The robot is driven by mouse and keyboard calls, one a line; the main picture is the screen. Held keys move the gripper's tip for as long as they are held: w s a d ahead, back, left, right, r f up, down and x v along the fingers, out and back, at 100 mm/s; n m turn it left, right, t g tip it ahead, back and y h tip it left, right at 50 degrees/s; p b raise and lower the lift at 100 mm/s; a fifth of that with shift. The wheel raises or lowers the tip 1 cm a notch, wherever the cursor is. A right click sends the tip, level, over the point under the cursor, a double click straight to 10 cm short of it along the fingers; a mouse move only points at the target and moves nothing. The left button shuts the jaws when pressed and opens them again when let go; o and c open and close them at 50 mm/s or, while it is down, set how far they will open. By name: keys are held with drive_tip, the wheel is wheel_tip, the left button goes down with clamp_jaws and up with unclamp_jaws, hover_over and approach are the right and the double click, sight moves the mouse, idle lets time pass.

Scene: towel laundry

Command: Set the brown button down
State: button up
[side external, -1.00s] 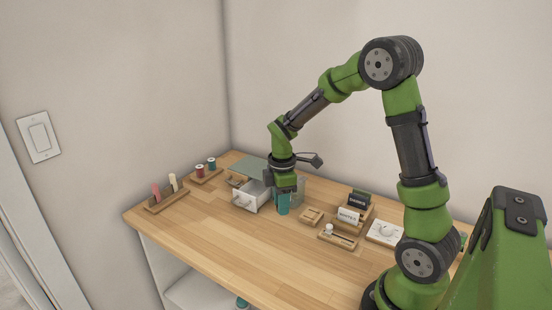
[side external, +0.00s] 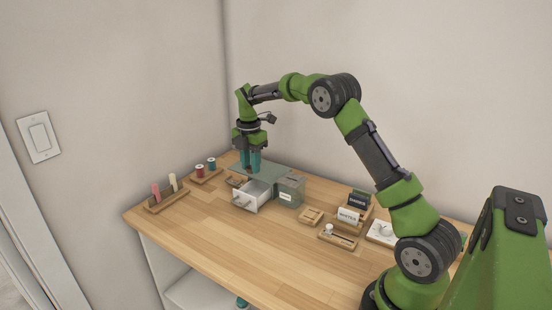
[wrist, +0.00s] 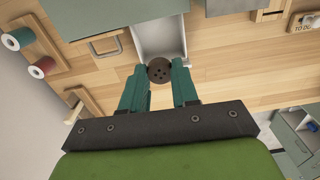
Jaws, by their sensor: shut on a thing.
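My gripper (side external: 250,170) is above the open white drawer (side external: 247,201) of a small grey-green cabinet, pointing down. In the wrist view its teal fingers (wrist: 158,70) are shut on a round, dark brown button (wrist: 159,71) with several small holes. The button is held at the fingertips and overlaps the front end of the white drawer (wrist: 155,37) in that view. I cannot tell the height between button and drawer. The button cannot be made out in the side view.
A clear container with a label (side external: 291,192) stands right of the drawer. Red and teal thread spools (side external: 205,167) and a wooden tray with pegs (side external: 166,195) are at the left. Card holders (side external: 351,214) are at the right. The front of the wooden tabletop (side external: 235,240) is bare.

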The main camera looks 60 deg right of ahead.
wheel_tip(320, 180, down, 10)
drive_tip(key=shift+s, duration=0.1)
idle(0.4)
drive_tip(key=shift+f, duration=0.1)
drive_tip(key=o, duration=0.7)
drive_tip(key=shift+o, duration=0.2)
